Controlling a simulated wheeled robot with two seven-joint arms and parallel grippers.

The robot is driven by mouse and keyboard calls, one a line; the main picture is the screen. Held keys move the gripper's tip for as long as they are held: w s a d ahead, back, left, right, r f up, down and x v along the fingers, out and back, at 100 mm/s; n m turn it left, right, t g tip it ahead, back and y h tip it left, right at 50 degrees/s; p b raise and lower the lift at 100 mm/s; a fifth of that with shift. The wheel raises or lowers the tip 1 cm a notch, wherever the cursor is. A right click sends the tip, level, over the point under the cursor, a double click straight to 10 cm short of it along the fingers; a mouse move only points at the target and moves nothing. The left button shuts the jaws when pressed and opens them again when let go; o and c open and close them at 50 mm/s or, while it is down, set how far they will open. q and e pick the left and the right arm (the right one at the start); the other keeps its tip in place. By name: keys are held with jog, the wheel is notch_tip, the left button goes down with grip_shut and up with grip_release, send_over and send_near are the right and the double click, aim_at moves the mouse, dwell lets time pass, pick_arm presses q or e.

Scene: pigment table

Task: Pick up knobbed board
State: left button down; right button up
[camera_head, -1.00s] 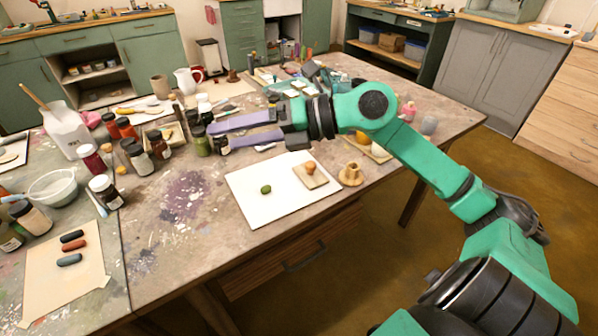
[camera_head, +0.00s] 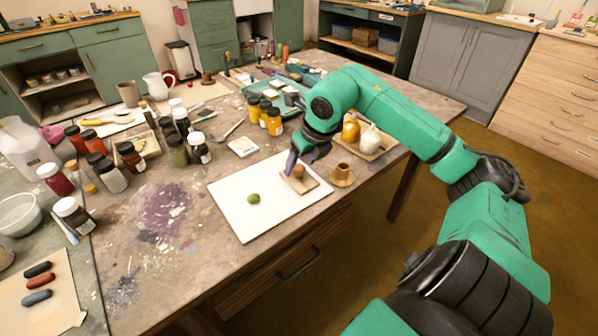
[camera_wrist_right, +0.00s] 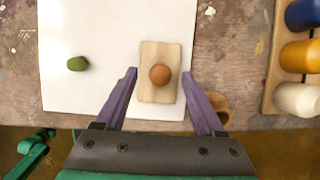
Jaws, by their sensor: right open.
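The knobbed board is a small light wooden rectangle (camera_head: 302,184) with a round orange-brown knob (camera_head: 299,170). It lies on the right part of a white sheet (camera_head: 233,197). In the right wrist view the board (camera_wrist_right: 149,90) and its knob (camera_wrist_right: 159,74) sit between the two purple fingers. My right gripper (camera_head: 293,163) points down over the board; in the wrist view its fingers (camera_wrist_right: 160,76) are apart, one on each side, holding nothing. The arm hides part of the gripper in the head view.
A green lump (camera_head: 253,199) lies on the white sheet, left of the board. A small brown stepped piece (camera_head: 342,175) stands just right of the board. A tray with bottles (camera_head: 371,147) is behind it. Jars crowd the table's left; the front middle is clear.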

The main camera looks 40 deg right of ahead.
aim_at(299, 166)
jog(key=shift+x, duration=1.2)
jog(key=shift+r, duration=0.1)
grip_shut()
notch_tip(299, 166, up, 20)
jog(key=p, duration=0.6)
